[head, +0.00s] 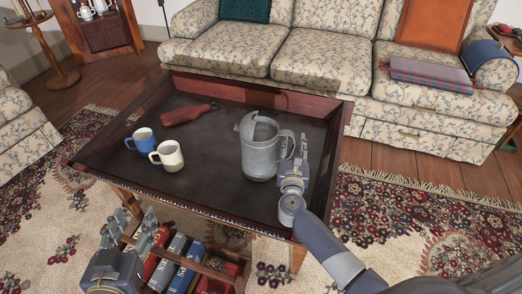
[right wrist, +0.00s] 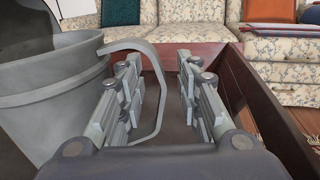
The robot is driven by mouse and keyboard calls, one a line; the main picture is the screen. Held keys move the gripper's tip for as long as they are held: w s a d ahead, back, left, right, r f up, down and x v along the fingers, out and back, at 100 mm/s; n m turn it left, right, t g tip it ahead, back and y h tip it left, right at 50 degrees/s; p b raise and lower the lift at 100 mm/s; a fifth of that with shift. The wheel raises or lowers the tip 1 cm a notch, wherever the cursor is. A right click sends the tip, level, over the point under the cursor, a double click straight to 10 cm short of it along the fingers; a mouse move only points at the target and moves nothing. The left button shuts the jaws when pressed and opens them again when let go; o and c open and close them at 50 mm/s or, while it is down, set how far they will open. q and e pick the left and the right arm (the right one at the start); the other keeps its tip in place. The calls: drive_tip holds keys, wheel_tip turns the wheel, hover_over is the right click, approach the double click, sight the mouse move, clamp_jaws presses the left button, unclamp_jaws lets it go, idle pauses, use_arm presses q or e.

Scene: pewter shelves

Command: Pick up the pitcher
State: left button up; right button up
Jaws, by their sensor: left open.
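The grey metal pitcher (head: 262,155) stands upright on the dark top of the coffee table, its handle toward the right. In the right wrist view, the pitcher (right wrist: 50,95) fills the left side. My right gripper (head: 297,165) is beside the handle. In the right wrist view, the fingers of my right gripper (right wrist: 158,95) are apart, and the outer bar of the handle (right wrist: 161,92) shows between them. I cannot tell whether a finger touches it. My left gripper (head: 127,228) is open and empty, low in front of the table, away from the pitcher.
The table has a raised wooden rim (head: 340,140). Books (head: 180,262) are below its front edge. A floral sofa (head: 320,65) stands behind.

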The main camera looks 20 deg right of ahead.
drive_tip(key=shift+w+d, duration=0.15)
drive_tip(key=shift+w, duration=0.15)
clamp_jaws()
drive_tip(key=shift+w+r, duration=0.1)
drive_tip(key=shift+r, duration=0.2)
drive_tip(key=shift+r, duration=0.1)
